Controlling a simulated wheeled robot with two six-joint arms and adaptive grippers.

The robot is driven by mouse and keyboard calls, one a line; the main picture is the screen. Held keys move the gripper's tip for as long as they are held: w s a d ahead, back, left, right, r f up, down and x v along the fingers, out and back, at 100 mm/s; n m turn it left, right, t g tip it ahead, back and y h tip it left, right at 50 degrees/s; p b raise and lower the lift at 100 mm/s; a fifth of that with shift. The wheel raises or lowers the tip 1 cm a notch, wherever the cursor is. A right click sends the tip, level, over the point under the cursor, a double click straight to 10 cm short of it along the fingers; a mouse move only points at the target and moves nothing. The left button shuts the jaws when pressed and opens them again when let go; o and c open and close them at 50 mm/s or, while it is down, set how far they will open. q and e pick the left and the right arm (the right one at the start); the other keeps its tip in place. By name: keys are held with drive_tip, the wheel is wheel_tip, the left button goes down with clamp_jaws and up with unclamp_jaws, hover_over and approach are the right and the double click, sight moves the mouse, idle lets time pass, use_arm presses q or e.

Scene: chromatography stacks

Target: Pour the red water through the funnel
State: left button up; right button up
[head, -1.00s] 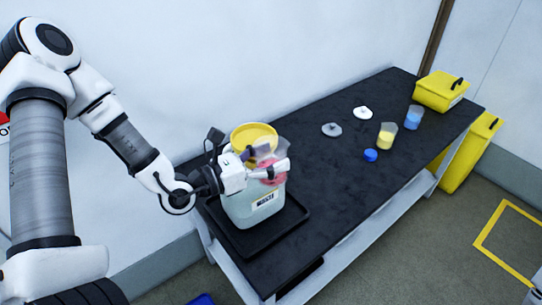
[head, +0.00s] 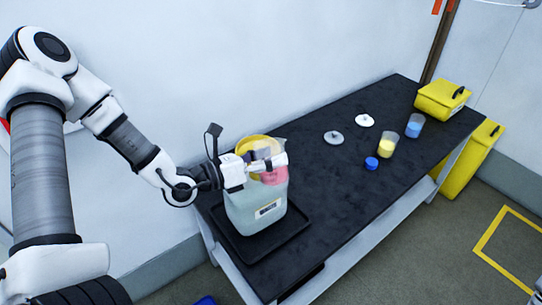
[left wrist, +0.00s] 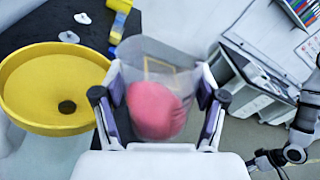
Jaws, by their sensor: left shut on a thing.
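My left gripper (head: 262,166) is shut on a clear beaker (left wrist: 158,65) with red water (left wrist: 154,110) in its lower part. In the head view the red water (head: 275,176) shows just behind the fingers. The yellow funnel (left wrist: 50,85) sits on a pale jug (head: 256,208), and its bowl with a dark hole lies left of the beaker in the left wrist view. In the head view the funnel (head: 250,143) is partly hidden by gripper and beaker. I cannot tell the beaker's exact tilt. Part of my right arm (left wrist: 292,150) shows at the lower right of the left wrist view; its jaws are unclear.
The jug stands in a black tray (head: 262,252) on a black table (head: 330,200). Farther right are a yellow-filled beaker (head: 387,148), a blue-filled beaker (head: 414,126), a blue cap (head: 371,163), two pale lids (head: 364,120) and a yellow box (head: 442,99). The table's middle is clear.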

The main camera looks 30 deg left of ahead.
use_arm(q)
drive_tip(key=shift+a, duration=0.1)
drive_tip(key=shift+r, duration=0.1)
drive_tip(key=shift+w+r+n+p, duration=0.1)
drive_tip(key=shift+r+n+p, duration=0.1)
drive_tip(key=shift+n+p, duration=0.3)
drive_tip(key=shift+a, duration=0.1)
drive_tip(key=shift+r+n, duration=0.15)
drive_tip(key=shift+n, duration=0.35)
drive_tip(key=shift+g, duration=0.3)
